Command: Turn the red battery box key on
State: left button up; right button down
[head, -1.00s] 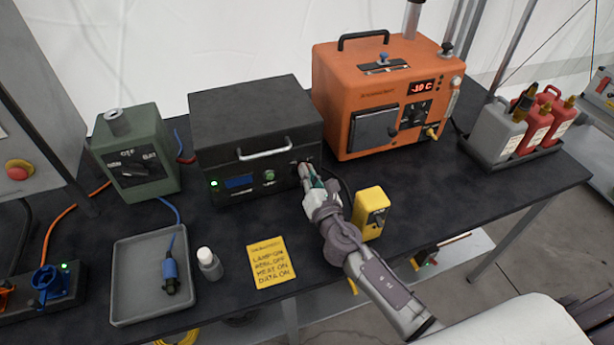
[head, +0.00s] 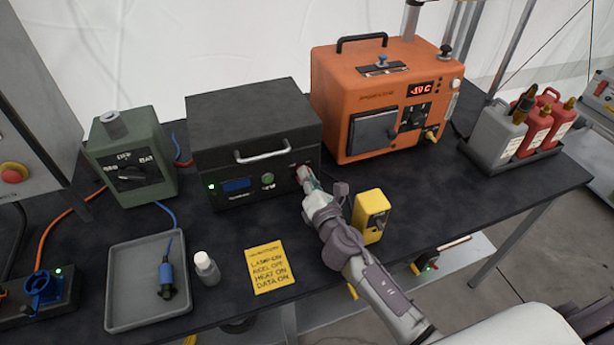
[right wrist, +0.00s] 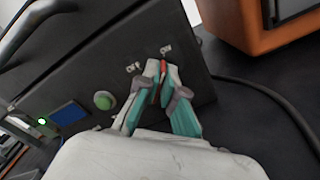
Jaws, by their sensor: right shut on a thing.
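The black battery box (head: 255,135) stands on the table, with a handle, a green button and a small display on its front. At the right end of that front is a small red key (right wrist: 163,66), seen as a red sliver between the fingertips in the right wrist view. My right gripper (head: 306,178) is shut on the red key, its fingertips close to the box front. The teal-padded fingers also show in the right wrist view (right wrist: 160,80). The fingers hide most of the key. My left gripper is not in view.
A yellow box (head: 371,215) stands just right of my right gripper. An orange heater unit (head: 385,100) is behind it, with a dark cable nearby.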

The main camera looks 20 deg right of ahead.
jog(key=shift+f, duration=0.1)
jog(key=c, duration=1.3)
grip_release()
jog(key=shift+s, duration=0.1)
jog(key=s, duration=1.2)
jog(key=shift+d, duration=0.2)
